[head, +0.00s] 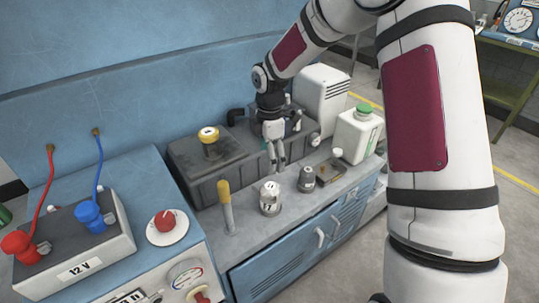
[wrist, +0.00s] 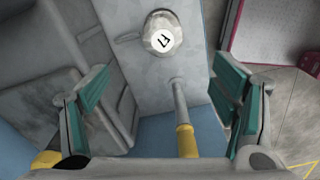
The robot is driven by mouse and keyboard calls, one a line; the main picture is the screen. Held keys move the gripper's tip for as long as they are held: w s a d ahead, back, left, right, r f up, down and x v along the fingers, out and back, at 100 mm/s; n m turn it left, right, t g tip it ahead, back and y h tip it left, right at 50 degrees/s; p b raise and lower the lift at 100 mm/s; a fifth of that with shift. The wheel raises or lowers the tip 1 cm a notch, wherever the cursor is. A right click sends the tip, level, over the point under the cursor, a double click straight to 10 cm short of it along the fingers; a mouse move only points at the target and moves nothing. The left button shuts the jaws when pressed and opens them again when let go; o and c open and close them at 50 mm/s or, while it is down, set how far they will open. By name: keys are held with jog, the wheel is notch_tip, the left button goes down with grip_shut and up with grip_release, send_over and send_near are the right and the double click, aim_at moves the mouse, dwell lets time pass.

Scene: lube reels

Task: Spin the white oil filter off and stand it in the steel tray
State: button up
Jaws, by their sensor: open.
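A short whitish cylinder with a dark mark on its pale top, which looks like the white oil filter (head: 270,198), stands upright on the grey bench top. It also shows at the top middle of the wrist view (wrist: 163,35). My gripper (head: 276,166) is above the bench, behind the filter in the head view and apart from it.
A yellow-handled tool (head: 226,205) stands left of the filter. A dark grey fitting (head: 307,180) stands right of it. A dark housing with a yellow cap (head: 209,138) is behind. A white jug (head: 358,134) with a green cap stands at the right.

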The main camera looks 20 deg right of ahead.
aim_at(269, 199)
jog(key=shift+m, duration=0.8)
jog(key=f+b, duration=0.3)
jog(key=f, duration=0.1)
jog(key=shift+a, duration=0.2)
jog(key=shift+s+a+f, duration=0.1)
jog(key=shift+s+f, duration=0.05)
jog(key=shift+f, duration=0.25)
notch_tip(269, 199, down, 13)
jog(key=shift+b, duration=0.55)
jog(key=c, duration=1.5)
jog(key=n, duration=0.4)
jog(key=shift+s+n+p, duration=0.15)
jog(key=shift+n+p, duration=0.2)
jog(key=shift+n, duration=0.05)
jog(key=shift+n, duration=0.3)
jog(key=n, duration=0.4)
jog(key=shift+s+f+n, duration=0.1)
jog(key=shift+s+n, duration=0.05)
jog(key=shift+n, duration=0.15)
